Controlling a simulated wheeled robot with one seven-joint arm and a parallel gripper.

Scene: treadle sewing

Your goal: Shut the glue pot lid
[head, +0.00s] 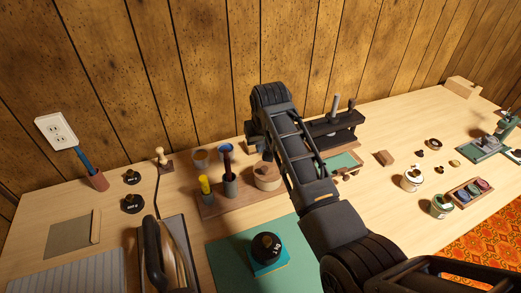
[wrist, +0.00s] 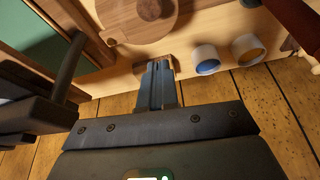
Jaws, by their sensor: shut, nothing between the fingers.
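A round, pale wooden pot (head: 267,178) that appears to be the glue pot stands on a brown board at the back of the table, partly covered by my arm. In the wrist view its round brown top (wrist: 125,25) shows with a knob (wrist: 155,10) on it, cut by the upper edge. I cannot tell whether the lid sits fully down. My gripper (wrist: 160,66) is shut and empty, between the pot and the plank wall. A small brown wooden piece (wrist: 139,68) is beside the fingertips; I cannot tell if they touch. The fingertips are not clear in the head view.
A blue-filled cup (head: 226,153) and another cup (head: 200,159) stand left of the pot. Yellow and dark-handled tools (head: 229,175) stand in front. A black rack (head: 335,130) is close on the right. The plank wall (wrist: 260,110) is close behind my gripper.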

